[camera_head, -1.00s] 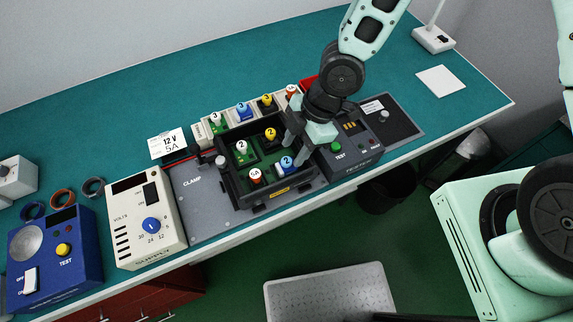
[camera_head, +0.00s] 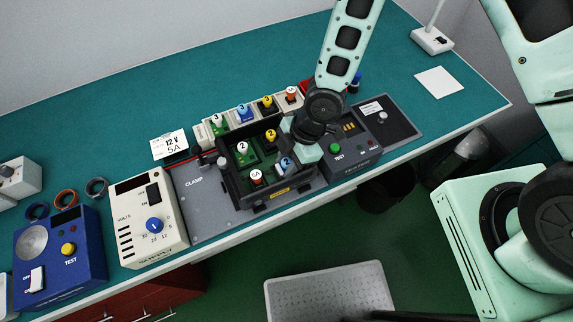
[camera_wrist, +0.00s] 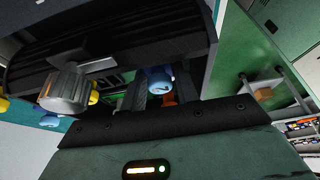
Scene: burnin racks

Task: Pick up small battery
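No part in view is plainly labelled a small battery. A blue-capped part marked 2 (camera_head: 286,164) stands in the front right of the black open housing (camera_head: 235,190). My gripper (camera_head: 294,158) is low over the housing's right side, at that part. In the wrist view the blue cap (camera_wrist: 159,79) sits between my dark fingers, with little visible gap. Whether they press on it cannot be told; the lower fingers are hidden in the head view. A dark cylinder with a blue top (camera_head: 355,80) stands behind my arm; I cannot tell what it is.
The housing also holds a white 2 part (camera_head: 242,148), a yellow 2 part (camera_head: 270,136) and an orange 5A part (camera_head: 256,176). A rack behind holds capped parts, including a blue 3 (camera_head: 241,107). The tester (camera_head: 352,152) stands close right; a cream supply box (camera_head: 148,225) is left.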

